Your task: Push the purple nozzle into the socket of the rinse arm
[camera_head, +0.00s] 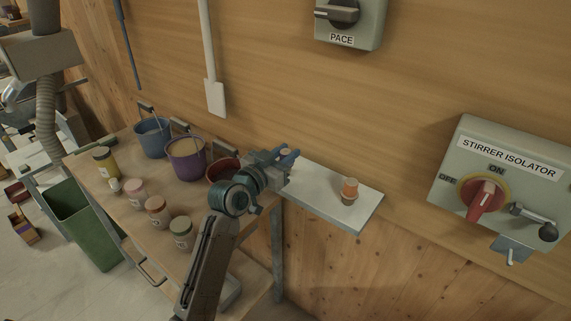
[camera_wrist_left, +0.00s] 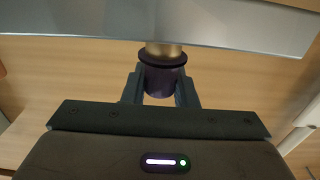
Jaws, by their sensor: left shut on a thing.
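The purple nozzle (camera_wrist_left: 160,80) sits between the fingers of my left gripper (camera_wrist_left: 160,92) in the left wrist view. It has a dark flange and a brass-coloured end (camera_wrist_left: 164,50) pointing away from the palm, close to a pale grey band (camera_wrist_left: 100,28). I cannot tell whether they touch. In the head view my left gripper (camera_head: 288,155) is shut at the left end of a white wall shelf (camera_head: 325,205); little of the nozzle shows there. I cannot make out the rinse arm or its socket for certain. My right gripper is not in view.
An orange-topped piece (camera_head: 349,187) stands on the shelf, right of the gripper. A wooden table (camera_head: 135,213) to the left holds several jars and pots, including a purple pot (camera_head: 186,160). A stirrer isolator box (camera_head: 508,180) is on the wall at right.

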